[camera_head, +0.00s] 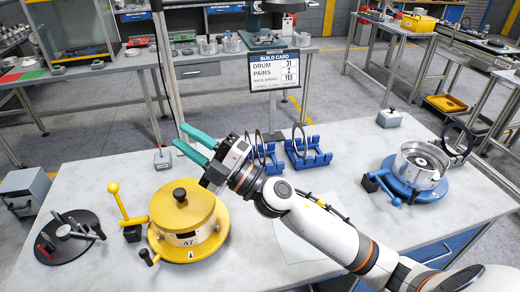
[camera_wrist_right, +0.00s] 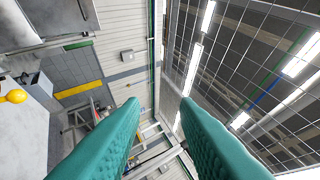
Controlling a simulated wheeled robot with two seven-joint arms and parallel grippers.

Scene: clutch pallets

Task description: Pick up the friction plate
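Two thin dark rings, which look like friction plates, stand upright in blue slotted racks at the table's middle: one ring (camera_head: 300,140) in the right rack (camera_head: 309,157), one (camera_head: 259,147) in the left rack (camera_head: 266,161), partly hidden by my right arm. My right gripper (camera_head: 179,135) has teal fingers spread apart with nothing between them. It is raised left of the racks, above and behind the yellow drum (camera_head: 182,215), pointing left. The right wrist view shows its fingers apart (camera_wrist_right: 160,107), facing the room, with no ring. My left gripper is not in view.
An open metal drum (camera_head: 422,165) sits on a blue base at right, beside a dark ring-shaped part (camera_head: 458,138). A black round tray (camera_head: 70,238) with small tools lies at left. A build card (camera_head: 280,70) stands behind. The table's back left is mostly clear.

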